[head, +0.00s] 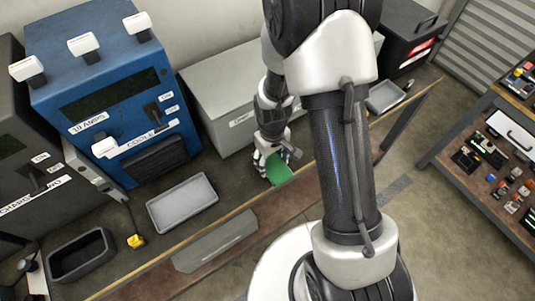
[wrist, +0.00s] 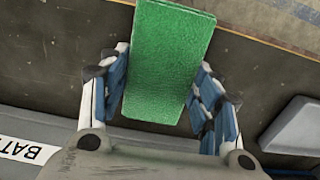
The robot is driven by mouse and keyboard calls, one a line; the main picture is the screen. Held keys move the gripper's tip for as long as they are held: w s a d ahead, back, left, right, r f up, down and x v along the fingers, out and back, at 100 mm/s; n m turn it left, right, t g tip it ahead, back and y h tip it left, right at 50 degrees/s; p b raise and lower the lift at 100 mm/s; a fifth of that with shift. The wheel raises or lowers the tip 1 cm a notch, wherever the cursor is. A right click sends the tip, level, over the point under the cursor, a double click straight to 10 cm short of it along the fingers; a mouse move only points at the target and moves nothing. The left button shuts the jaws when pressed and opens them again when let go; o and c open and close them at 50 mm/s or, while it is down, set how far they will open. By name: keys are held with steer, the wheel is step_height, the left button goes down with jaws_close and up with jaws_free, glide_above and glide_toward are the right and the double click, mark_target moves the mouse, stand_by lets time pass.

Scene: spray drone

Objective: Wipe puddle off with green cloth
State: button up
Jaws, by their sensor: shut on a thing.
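The green cloth (head: 280,173) is at my gripper (head: 266,160), low over the dark bench top near its front edge. In the wrist view the green cloth (wrist: 168,70) is a flat, thick rectangle between the blue-padded fingers of my gripper (wrist: 163,60). The gripper is shut on it. The cloth's far part reaches out beyond the fingertips. Whether it touches the bench top I cannot tell. I make out no puddle in either view; my arm covers part of the bench.
A grey tray (head: 182,203), a black bin (head: 81,256) and a small yellow object (head: 135,241) are on the bench (head: 130,215) to the left. A blue cabinet (head: 105,75) and a grey box (head: 225,90) stand at the back. Another grey tray (head: 384,97) is right of my arm.

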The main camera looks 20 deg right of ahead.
mark_target(274, 165)
steer(key=shift+s+d, duration=0.2)
steer(key=shift+s, duration=0.45)
steer(key=shift+r+p, duration=2.3)
steer(key=shift+r, duration=0.65)
steer(key=shift+r, duration=0.1)
steer(key=shift+r+p, duration=1.2)
steer(key=shift+r, duration=0.25)
